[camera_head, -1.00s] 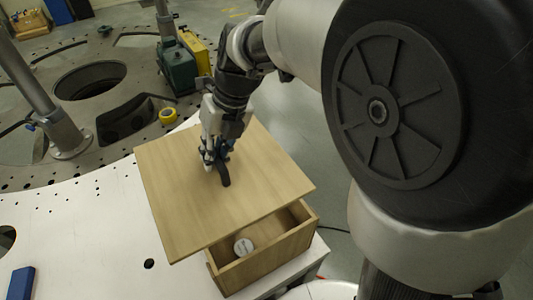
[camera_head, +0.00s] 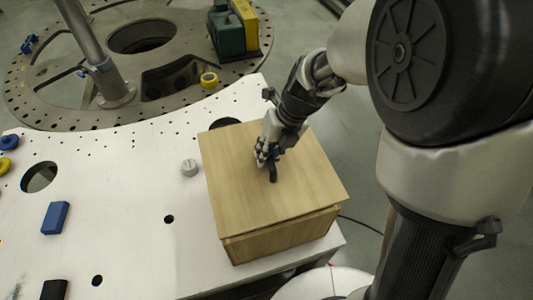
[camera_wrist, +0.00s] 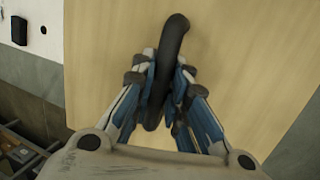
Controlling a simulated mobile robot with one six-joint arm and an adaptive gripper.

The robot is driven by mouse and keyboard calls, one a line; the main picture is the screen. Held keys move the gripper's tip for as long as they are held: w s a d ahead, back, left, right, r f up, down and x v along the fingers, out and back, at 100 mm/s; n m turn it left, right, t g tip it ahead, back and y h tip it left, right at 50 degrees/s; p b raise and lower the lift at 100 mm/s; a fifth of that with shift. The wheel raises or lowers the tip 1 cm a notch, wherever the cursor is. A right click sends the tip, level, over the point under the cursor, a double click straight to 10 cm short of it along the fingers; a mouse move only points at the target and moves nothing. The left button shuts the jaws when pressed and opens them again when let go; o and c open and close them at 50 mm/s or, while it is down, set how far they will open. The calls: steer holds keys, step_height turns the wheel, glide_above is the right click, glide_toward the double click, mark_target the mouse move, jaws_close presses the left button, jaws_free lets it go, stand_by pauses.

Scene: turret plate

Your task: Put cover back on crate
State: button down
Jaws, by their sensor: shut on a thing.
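The wooden cover (camera_head: 228,190) is a flat light-brown board with a dark curved handle (camera_head: 273,175). It lies over the wooden crate (camera_head: 285,238), hiding the crate's opening and contents. Its edges run roughly along the crate walls, with a thin dark line below the front right edge. I cannot tell whether it is fully seated. My gripper (camera_head: 267,160) is shut on the handle from above. In the wrist view, both fingers (camera_wrist: 160,78) press against the sides of the handle (camera_wrist: 174,40), and the cover (camera_wrist: 245,50) fills most of the picture.
The crate stands near the front right edge of a white plate (camera_head: 120,215) with holes. A white round piece (camera_head: 190,168) stands left of it. A blue block (camera_head: 55,217) and a black block (camera_head: 54,289) lie further left. Yellow tape (camera_head: 209,80) lies behind on a grey ring.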

mark_target(266, 166)
steer(key=shift+w+f+b, duration=0.1)
steer(key=shift+f+b, duration=0.45)
steer(key=shift+f, duration=2.4)
steer(key=c, duration=1.6)
jaws_free()
steer(key=shift+f, duration=0.1)
